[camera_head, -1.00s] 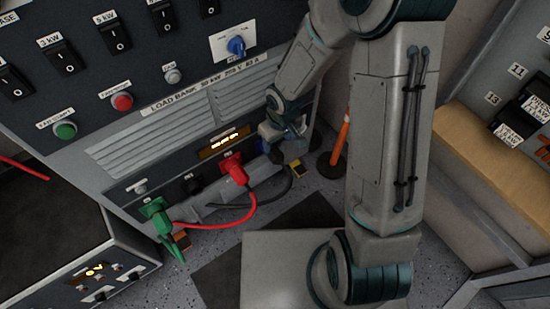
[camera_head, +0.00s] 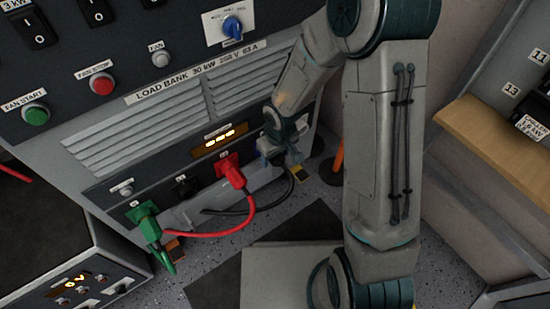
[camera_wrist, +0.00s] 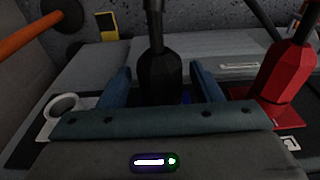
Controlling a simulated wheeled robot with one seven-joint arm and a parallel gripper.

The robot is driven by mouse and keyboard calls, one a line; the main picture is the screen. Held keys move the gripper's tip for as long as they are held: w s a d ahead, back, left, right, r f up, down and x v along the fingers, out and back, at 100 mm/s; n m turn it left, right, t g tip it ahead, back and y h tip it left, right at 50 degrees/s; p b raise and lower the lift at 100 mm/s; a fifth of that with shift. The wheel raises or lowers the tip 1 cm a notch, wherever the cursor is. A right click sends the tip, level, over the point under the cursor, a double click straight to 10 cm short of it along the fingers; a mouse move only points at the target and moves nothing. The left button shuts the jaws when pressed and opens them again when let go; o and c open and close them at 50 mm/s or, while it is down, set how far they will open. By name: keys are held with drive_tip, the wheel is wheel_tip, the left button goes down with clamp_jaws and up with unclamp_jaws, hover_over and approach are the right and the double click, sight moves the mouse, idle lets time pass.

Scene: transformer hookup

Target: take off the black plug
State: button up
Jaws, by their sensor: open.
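The black plug (camera_wrist: 159,76) stands in the middle of the wrist view, with its cable rising from its top. My gripper (camera_wrist: 162,84) is open, with one blue finger on each side of the plug. I cannot tell whether the fingers touch it. In the head view my gripper (camera_head: 275,152) is at the right end of the load bank's lower socket panel and hides the black plug. The black cable (camera_head: 262,206) comes out from under it and curves down to the left.
A red plug (camera_head: 231,170), also in the wrist view (camera_wrist: 285,75), sits beside the black one. A green plug (camera_head: 149,225) is further left. A dark socket (camera_head: 184,187) lies between them. An orange rod (camera_head: 338,163) stands behind my arm. A red cable loops below the panel.

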drive_tip(key=c, duration=1.1)
drive_tip(key=shift+o, duration=0.2)
drive_tip(key=shift+f+b, duration=0.15)
drive_tip(key=shift+b, duration=0.45)
drive_tip(key=t+h+b, duration=0.1)
drive_tip(key=h+b, duration=0.1)
drive_tip(key=b, duration=0.4)
drive_tip(key=shift+s+a+b, duration=0.1)
drive_tip(key=shift+s+b, duration=0.1)
drive_tip(key=shift+b, duration=0.1)
drive_tip(key=shift+t, duration=0.3)
drive_tip(key=shift+h, duration=0.4)
drive_tip(key=shift+s+a+t+h, duration=0.1)
drive_tip(key=shift+a+t+h, duration=0.05)
drive_tip(key=shift+t+h, duration=1)
drive_tip(key=shift+h, duration=0.25)
